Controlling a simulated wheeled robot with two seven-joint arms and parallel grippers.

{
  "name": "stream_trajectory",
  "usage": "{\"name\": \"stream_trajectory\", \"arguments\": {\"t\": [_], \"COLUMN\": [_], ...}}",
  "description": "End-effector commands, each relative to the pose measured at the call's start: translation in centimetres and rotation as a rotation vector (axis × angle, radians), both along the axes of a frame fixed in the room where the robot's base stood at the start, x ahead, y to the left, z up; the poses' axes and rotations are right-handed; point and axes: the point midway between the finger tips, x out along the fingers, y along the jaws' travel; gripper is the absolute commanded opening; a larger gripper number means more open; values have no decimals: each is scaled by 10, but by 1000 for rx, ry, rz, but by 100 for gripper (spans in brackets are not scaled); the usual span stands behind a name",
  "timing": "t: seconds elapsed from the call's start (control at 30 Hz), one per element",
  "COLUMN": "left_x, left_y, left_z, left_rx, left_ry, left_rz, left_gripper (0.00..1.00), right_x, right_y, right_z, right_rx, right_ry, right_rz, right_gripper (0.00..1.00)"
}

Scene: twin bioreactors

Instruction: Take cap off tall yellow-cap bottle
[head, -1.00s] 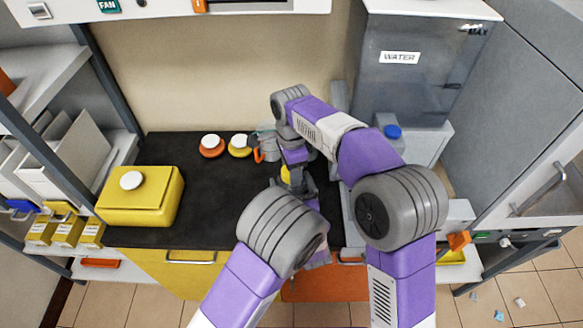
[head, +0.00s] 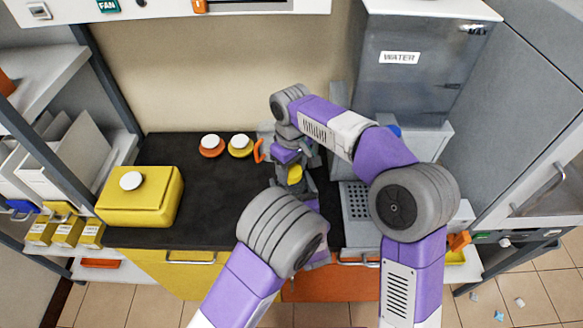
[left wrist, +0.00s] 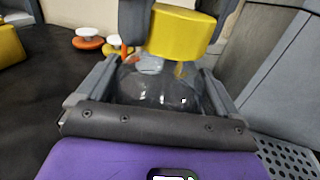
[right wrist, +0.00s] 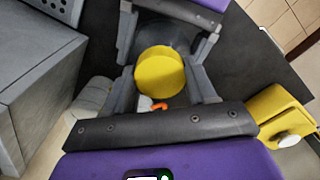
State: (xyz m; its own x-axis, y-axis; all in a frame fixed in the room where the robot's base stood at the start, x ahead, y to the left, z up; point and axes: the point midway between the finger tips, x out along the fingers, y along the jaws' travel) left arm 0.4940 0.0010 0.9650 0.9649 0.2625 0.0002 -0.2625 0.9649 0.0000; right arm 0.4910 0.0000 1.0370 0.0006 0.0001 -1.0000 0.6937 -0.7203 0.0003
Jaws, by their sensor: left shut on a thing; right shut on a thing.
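The yellow cap (head: 295,174) is between the fingers of my right gripper (right wrist: 165,82), which is shut on it. In the left wrist view the cap (left wrist: 180,32) sits above the clear bottle (left wrist: 160,88) and off to one side. It looks separate from the bottle; a pale shape under it may be the bottle's mouth. My left gripper (left wrist: 155,82) is shut on the bottle's body. In the head view the bottle is mostly hidden by my arms and grippers. In the right wrist view the bottle (right wrist: 172,35) is a dark shape partly behind the cap.
A yellow box (head: 150,200) with a white knob stands at the left of the black worktop (head: 215,190). Orange (head: 211,149) and yellow (head: 240,149) round items with white tops sit at the back. A perforated grey plate (head: 358,205) and the water tank (head: 415,85) are at the right.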

Motion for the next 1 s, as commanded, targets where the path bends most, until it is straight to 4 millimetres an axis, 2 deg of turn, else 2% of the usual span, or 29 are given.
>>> {"name": "stream_trajectory", "arguments": {"t": [1.0], "left_x": [0], "left_y": [0], "left_z": [0], "left_rx": [0], "left_ry": [1], "left_rz": [0], "left_gripper": [8], "right_x": [0], "right_y": [0], "right_z": [1], "right_rx": [2], "right_ry": [1], "right_rz": [2041], "right_gripper": [19]}}
